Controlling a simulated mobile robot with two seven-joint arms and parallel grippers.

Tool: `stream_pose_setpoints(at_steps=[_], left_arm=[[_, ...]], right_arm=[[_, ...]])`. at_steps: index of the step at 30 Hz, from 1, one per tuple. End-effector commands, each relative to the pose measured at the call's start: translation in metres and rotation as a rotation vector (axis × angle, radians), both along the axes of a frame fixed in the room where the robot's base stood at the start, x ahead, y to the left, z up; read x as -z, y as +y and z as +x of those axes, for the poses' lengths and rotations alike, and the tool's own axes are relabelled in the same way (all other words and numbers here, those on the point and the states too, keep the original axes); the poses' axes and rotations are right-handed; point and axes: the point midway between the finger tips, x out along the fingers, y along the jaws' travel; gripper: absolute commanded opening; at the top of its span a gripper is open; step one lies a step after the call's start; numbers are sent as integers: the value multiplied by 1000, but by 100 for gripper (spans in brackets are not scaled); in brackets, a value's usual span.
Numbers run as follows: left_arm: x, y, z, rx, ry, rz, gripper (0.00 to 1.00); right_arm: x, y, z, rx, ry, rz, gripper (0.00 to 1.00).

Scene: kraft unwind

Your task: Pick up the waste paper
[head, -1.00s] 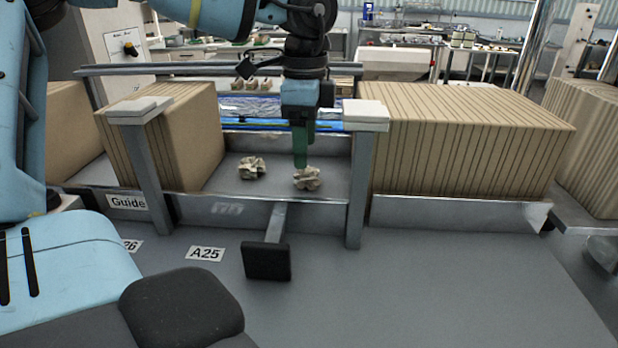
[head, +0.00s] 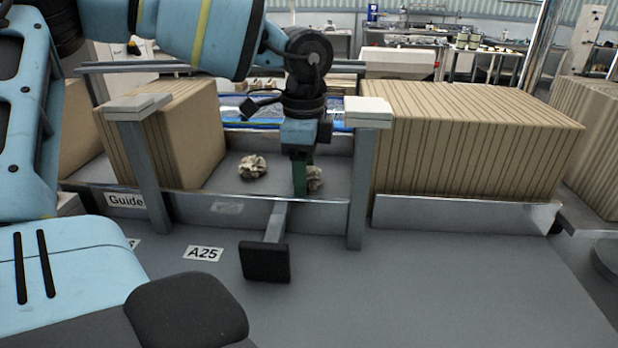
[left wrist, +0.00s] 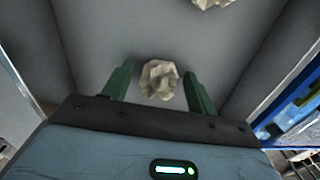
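Two crumpled pieces of beige waste paper lie in the grey trough between the paper stacks. One piece (head: 253,166) lies to the left in the head view, with nothing touching it. The other piece (head: 315,179) is partly hidden behind my left gripper (head: 300,192), which points down into the trough. In the left wrist view this piece (left wrist: 159,80) sits between the two green fingers of my left gripper (left wrist: 158,84), which are apart with small gaps to the paper. The other piece (left wrist: 212,3) is cut off at the top edge. My right gripper is not in view.
Tan stacks stand left (head: 180,135) and right (head: 470,140) of the trough. Grey posts with white caps (head: 368,112) flank it. A metal front lip (head: 228,207) and a black-ended bar (head: 266,262) are in front. A blue wrapped item (head: 235,124) lies behind.

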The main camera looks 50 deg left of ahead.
Motion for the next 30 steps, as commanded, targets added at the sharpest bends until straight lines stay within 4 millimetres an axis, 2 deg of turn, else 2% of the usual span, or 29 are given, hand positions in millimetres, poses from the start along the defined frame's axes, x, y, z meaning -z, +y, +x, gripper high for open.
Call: stream_pose_setpoints(at_steps=[1,9,20,23,30], left_arm=[[0,0,0,0,0,0,51],[0,0,0,0,0,0,16],[-5,0,0,0,0,1,16],[-16,0,1,-1,-3,2,16],[-60,0,1,-2,-3,2,16]], right_arm=[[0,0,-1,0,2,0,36],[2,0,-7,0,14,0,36],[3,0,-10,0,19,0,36],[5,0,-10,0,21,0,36],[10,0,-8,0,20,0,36]])
